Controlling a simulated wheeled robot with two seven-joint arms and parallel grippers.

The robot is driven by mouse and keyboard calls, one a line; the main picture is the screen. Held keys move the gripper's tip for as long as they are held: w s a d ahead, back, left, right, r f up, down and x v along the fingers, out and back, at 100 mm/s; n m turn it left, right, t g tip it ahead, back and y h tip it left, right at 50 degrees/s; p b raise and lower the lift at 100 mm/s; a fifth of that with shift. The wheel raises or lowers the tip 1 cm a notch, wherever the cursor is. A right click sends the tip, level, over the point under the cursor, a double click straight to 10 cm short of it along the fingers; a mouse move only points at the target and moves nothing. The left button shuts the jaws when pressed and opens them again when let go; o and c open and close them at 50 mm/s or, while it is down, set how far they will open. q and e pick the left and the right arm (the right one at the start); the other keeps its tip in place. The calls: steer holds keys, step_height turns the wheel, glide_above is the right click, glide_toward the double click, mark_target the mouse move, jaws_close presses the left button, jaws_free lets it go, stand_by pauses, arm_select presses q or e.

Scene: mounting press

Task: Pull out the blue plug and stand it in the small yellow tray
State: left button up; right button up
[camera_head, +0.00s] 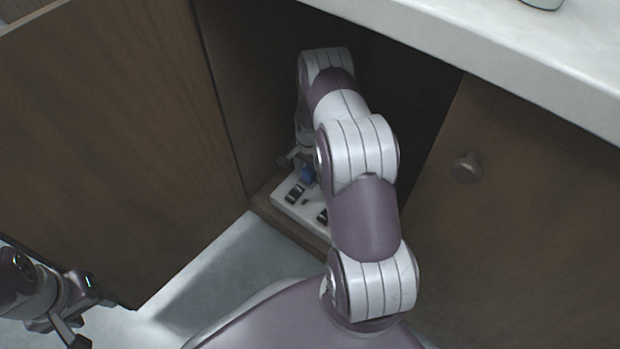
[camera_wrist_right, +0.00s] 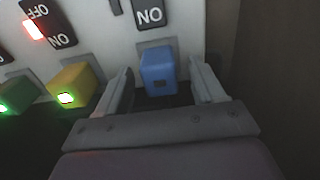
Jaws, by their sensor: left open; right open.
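The blue plug (camera_wrist_right: 158,72) sits in the white power strip (camera_wrist_right: 95,45), below a black switch in the right wrist view. It also shows in the head view (camera_head: 308,175), inside the cabinet. My right gripper (camera_wrist_right: 163,84) is open, with one finger on each side of the blue plug. A gap shows between the plug and each finger. My right arm hides part of the strip in the head view. My left gripper (camera_head: 90,318) is open and empty, low at the left, outside the cabinet. The small yellow tray is not in view.
A yellow plug (camera_wrist_right: 70,88) and a green plug (camera_wrist_right: 16,95), both with lit lights, sit left of the blue plug. A switch (camera_wrist_right: 38,27) glows red. The open cabinet door (camera_head: 110,140), closed door (camera_head: 520,200) and counter (camera_head: 500,50) border the opening.

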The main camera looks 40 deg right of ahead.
mark_target(310, 168)
steer(key=shift+f+b, duration=0.3)
steer(key=shift+f, duration=0.65)
steer(key=shift+p, duration=0.45)
steer(key=shift+c, duration=0.3)
jaws_close()
steer(key=shift+r+p, duration=2.65)
steer(key=shift+r, duration=0.4)
step_height(310, 168, up, 4)
steer(key=p, duration=0.4)
steer(key=shift+r, duration=0.1)
